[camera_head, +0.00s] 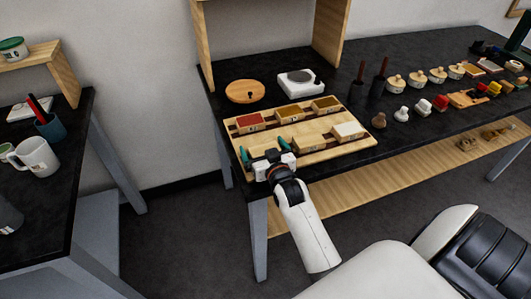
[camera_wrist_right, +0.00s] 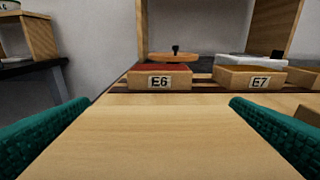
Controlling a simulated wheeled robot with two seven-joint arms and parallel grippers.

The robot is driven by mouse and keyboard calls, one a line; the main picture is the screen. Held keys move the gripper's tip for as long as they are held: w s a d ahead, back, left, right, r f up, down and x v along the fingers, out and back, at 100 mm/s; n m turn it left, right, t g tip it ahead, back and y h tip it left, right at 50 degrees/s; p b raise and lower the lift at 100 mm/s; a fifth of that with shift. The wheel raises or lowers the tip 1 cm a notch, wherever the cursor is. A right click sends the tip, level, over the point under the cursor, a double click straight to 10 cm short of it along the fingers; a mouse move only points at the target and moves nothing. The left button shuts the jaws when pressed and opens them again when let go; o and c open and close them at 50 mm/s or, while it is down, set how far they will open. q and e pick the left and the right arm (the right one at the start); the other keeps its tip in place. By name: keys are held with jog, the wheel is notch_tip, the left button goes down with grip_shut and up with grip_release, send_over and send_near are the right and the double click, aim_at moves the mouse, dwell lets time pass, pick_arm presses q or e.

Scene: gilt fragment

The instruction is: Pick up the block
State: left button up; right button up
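My right gripper (camera_head: 264,147) is at the near left corner of the wooden board (camera_head: 330,152), its teal fingers spread apart. In the right wrist view a plain wooden surface (camera_wrist_right: 160,130) fills the space between the fingers. I cannot tell whether it is a block's top or the board, or whether the fingers touch it. A red-topped block (camera_head: 250,120) marked E6 stands behind, also in the wrist view (camera_wrist_right: 160,77). My left gripper is not in view.
A round wooden lid (camera_head: 245,91) and a white device (camera_head: 300,83) lie behind the board. Small stampers, dark bottles and coloured pieces crowd the black table's right side. A side table with a white mug (camera_head: 37,157) stands at the left, across a floor gap.

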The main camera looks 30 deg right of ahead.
aim_at(263, 146)
jog(key=c, duration=1)
jog(key=shift+o, duration=0.2)
notch_tip(263, 146, up, 10)
jog(key=s+a+f, duration=0.1)
jog(key=s+a, duration=0.1)
jog(key=s, duration=0.1)
jog(key=s+a+f+n+y, duration=0.1)
jog(key=s+a, duration=0.2)
jog(key=s+a+f+y, duration=0.1)
jog(key=s+a, duration=0.2)
jog(key=shift+a+f+n, duration=0.15)
jog(key=shift+f+n, duration=0.1)
jog(key=shift+n, duration=0.05)
jog(key=s+a+r+n+y, duration=0.1)
jog(key=s+a, duration=0.4)
jog(key=s, duration=0.3)
jog(key=shift+s+a+r+t+y, duration=0.15)
jog(key=shift+a+t+y, duration=0.15)
jog(key=shift+a, duration=0.05)
